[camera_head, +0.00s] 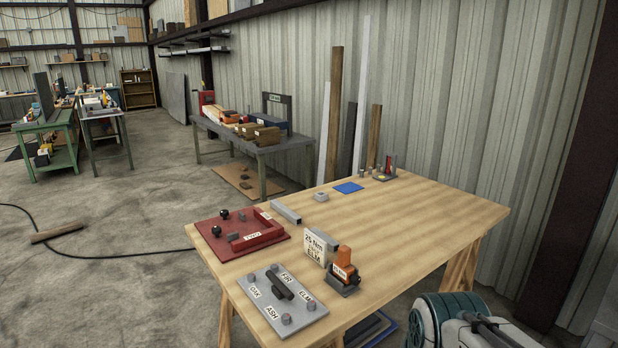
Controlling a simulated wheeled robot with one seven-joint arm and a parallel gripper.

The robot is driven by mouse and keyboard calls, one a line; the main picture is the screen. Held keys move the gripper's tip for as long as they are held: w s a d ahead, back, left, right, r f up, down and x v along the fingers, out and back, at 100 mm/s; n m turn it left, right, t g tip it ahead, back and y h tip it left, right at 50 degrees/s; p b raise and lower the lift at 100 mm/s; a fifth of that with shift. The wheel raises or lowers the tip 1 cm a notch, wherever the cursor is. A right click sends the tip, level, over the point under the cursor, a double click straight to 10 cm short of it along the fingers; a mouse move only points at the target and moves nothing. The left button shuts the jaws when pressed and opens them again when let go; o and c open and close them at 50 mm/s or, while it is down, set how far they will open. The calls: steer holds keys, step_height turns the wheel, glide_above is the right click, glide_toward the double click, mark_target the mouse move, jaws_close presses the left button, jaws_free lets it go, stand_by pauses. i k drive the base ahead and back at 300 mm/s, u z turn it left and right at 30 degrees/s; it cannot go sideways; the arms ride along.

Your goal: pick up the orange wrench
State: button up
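An orange tool-like object (343,258) stands upright in a small dark grey holder with a white label, near the front middle of the wooden table (430,215). It is the only orange thing on this table, but its shape is too small to confirm as a wrench. A white sign (315,247) reading "25 Nm" and "ELM" stands just left of it. No gripper shows in this view, so I cannot see where my gripper is.
A grey plate (259,310) with pegs and tree-name labels lies at the front. A red tray (215,243) lies behind it, left. A grey bar (285,212), a blue square (348,188) and a small peg stand (384,178) lie farther back. The table's right part is clear.

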mark_target(342, 268)
steer(key=k, duration=0.5)
steer(key=u, duration=1.5)
steer(key=i, duration=0.85)
steer(key=z, duration=1.8)
